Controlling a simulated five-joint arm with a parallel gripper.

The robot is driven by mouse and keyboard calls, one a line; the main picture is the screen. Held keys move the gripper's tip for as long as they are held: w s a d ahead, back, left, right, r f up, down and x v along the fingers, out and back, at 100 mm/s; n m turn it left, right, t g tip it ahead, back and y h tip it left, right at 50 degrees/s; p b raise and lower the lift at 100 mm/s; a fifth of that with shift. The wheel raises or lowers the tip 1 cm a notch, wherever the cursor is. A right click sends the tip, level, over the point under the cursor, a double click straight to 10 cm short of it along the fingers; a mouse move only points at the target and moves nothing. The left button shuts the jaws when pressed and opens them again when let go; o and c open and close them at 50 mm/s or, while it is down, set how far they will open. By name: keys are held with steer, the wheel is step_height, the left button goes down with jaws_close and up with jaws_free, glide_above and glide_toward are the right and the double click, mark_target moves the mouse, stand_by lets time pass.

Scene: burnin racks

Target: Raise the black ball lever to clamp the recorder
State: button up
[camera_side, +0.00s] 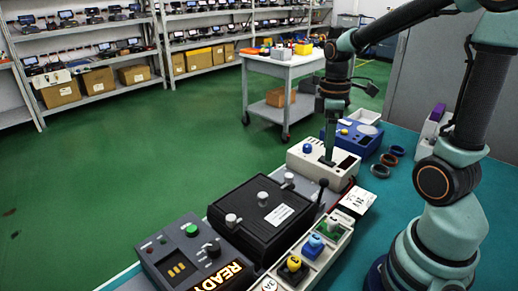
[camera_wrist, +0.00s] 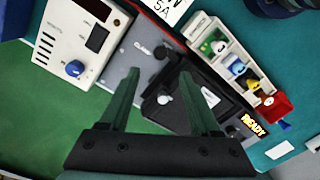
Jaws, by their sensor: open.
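The black recorder (camera_side: 262,212) sits on the bench in the middle of the side view, with silver knobs on and around it. It shows between and behind my fingers in the wrist view (camera_wrist: 182,112). The black ball lever (camera_side: 323,183) stands at its far right corner, its stem leaning slightly. In the wrist view the black ball (camera_wrist: 160,52) is beside the "CLAMP" lettering. My gripper (camera_side: 328,161) points down over the white instrument, beyond the lever. Its fingers (camera_wrist: 157,62) are spread and empty, and apart from the lever.
The white instrument (camera_side: 310,166) with a blue knob is close under my gripper. A grey panel with a lit READY display (camera_side: 215,278) is at the near left. A tray of coloured buttons (camera_side: 318,250) lies along the recorder's right side. Teal bench to the right is mostly clear.

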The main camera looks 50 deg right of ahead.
steer(key=shift+r, duration=1.2)
